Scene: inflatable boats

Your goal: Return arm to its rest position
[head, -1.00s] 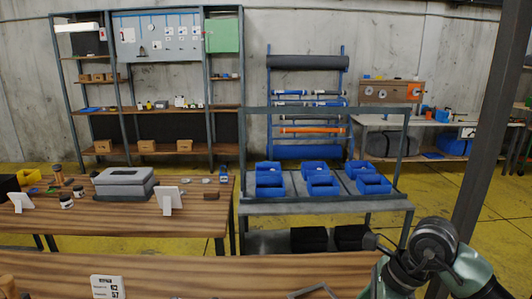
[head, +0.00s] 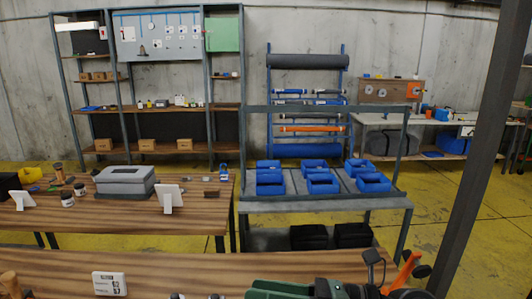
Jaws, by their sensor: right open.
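My right arm comes in low at the bottom right of the head view. Its green link and black wrist lie along the bottom edge, over the near wooden table (head: 190,263). My right gripper (head: 402,274) is at the end of this arm, to the right of the wrist. An orange part and dark parts show there. It is open, and I see nothing held in it. Its lower part is cut off by the frame edge. My left arm and left gripper are not in view.
A metal cart (head: 290,206) with several blue bins stands behind the near table, with black bins on its lower shelf. A second wooden table (head: 120,218) holds a grey box (head: 125,180) and small jars. A dark post (head: 480,150) rises at the right. Yellow floor (head: 445,205) is clear beyond the cart.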

